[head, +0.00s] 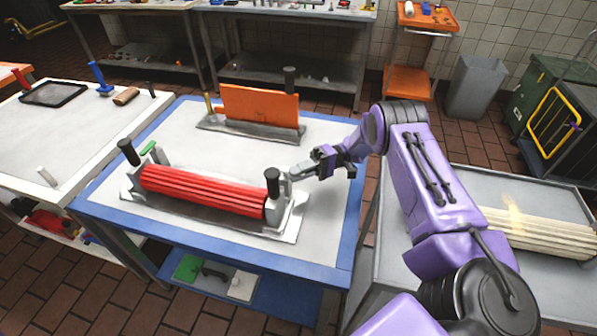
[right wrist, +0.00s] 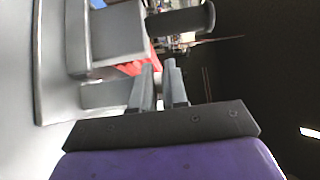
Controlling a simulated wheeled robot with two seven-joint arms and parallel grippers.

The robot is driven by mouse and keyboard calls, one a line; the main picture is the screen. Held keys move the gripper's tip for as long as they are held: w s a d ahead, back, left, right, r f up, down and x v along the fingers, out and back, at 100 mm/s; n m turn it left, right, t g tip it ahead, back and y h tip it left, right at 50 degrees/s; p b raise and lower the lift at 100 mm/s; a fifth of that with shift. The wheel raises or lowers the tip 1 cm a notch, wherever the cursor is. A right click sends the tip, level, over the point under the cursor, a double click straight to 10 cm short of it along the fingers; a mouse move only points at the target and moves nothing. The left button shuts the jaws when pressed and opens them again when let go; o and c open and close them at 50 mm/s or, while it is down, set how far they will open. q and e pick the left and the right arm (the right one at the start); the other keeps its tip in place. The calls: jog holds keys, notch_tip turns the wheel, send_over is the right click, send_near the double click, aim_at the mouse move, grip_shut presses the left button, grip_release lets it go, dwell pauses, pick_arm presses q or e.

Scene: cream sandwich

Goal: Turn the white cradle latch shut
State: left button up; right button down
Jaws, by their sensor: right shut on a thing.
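A red ribbed roller (head: 205,190) lies in a pale metal cradle (head: 292,222) on the blue-edged table. A black knob stands at each end, the right one (head: 272,181) beside my gripper. The pale latch (head: 286,188) is at the cradle's right end, partly hidden by the knob and fingers. My right gripper (head: 294,174) reaches in from the right, shut on the latch. In the right wrist view the two fingers (right wrist: 159,72) point at grey metal parts and a black knob (right wrist: 180,20); their grip is hard to make out there. My left gripper is out of view.
A second stand with an orange panel (head: 258,106) is behind the cradle. Bare white tabletop (head: 335,215) lies to the cradle's right. A grey cart with cream rods (head: 545,238) stands at the right, and a white table (head: 60,130) at the left.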

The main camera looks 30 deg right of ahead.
jog(key=shift+s+a+m+t+h+p, duration=0.15)
jog(key=shift+a+m+t+h+p, duration=0.45)
jog(key=shift+m+t+h+p, duration=1.25)
jog(key=shift+s+a+m+t+h+p, duration=0.2)
jog(key=shift+a+m+t+h+p, duration=0.5)
jog(key=shift+m+t, duration=1.35)
jog(key=shift+s+a+m+t+h+p, duration=0.15)
jog(key=shift+a+m+t+h+p, duration=0.35)
jog(key=shift+m+t+h+p, duration=1.5)
jog(key=shift+n+t+y+b, duration=0.35)
jog(key=shift+n+t+b, duration=0.25)
jog(key=shift+n+t, duration=0.15)
jog(key=c, duration=1.5)
grip_release()
jog(key=shift+w, duration=0.1)
